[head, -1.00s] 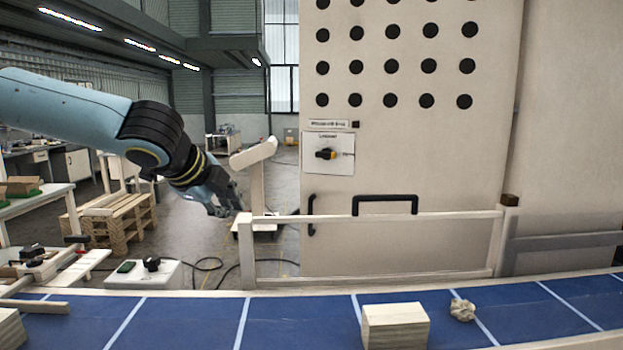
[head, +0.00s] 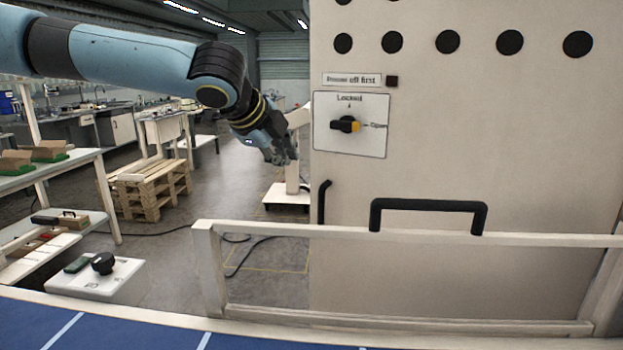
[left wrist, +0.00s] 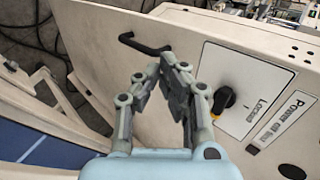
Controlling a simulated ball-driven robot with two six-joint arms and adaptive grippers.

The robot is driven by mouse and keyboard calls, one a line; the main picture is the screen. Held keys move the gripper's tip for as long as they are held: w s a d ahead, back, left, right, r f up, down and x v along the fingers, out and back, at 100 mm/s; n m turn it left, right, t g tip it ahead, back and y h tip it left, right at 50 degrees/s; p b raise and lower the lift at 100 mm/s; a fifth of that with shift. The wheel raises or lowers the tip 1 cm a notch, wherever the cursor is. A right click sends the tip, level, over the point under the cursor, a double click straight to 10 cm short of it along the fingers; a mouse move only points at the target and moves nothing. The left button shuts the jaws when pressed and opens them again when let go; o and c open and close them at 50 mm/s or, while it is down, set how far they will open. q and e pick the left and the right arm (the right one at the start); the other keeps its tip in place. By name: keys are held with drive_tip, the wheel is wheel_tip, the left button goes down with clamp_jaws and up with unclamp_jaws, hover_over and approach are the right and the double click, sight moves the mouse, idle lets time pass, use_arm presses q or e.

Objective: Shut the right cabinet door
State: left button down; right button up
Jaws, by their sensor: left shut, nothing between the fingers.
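A large beige cabinet panel (head: 450,150) fills the right of the head view, with rows of black round holes. I cannot tell whether it is the right door. It carries a rotary switch (head: 346,124) marked Locked and Open, its yellow tip towards Open. A vertical black handle (head: 323,202) is near its left edge, and a wide black handle (head: 428,205) lies lower down. My left gripper (head: 285,155) is shut and empty, left of the panel's edge in the picture. In the left wrist view my gripper (left wrist: 170,78) appears before a panel with the switch (left wrist: 222,100) and a black handle (left wrist: 145,44).
A white post (head: 293,170) stands close to my left gripper. Pallets (head: 145,190), benches (head: 70,180) and a control box (head: 95,275) are at left. Open floor lies between.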

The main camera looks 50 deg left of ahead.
use_arm(q)
drive_tip(key=w+f+b, duration=0.1)
drive_tip(key=f+b, duration=0.1)
drive_tip(key=b, duration=0.1)
drive_tip(key=p, duration=0.1)
approach(316, 177)
drive_tip(key=s+f+x, duration=0.1)
drive_tip(key=x, duration=0.4)
drive_tip(key=shift+w+a+r, duration=0.1)
drive_tip(key=shift+w, duration=0.65)
drive_tip(key=shift+a, duration=0.1)
use_arm(e)
drive_tip(key=f, duration=0.3)
drive_tip(key=shift+w+a, duration=0.15)
drive_tip(key=shift+w, duration=0.2)
use_arm(q)
drive_tip(key=shift+w, duration=0.1)
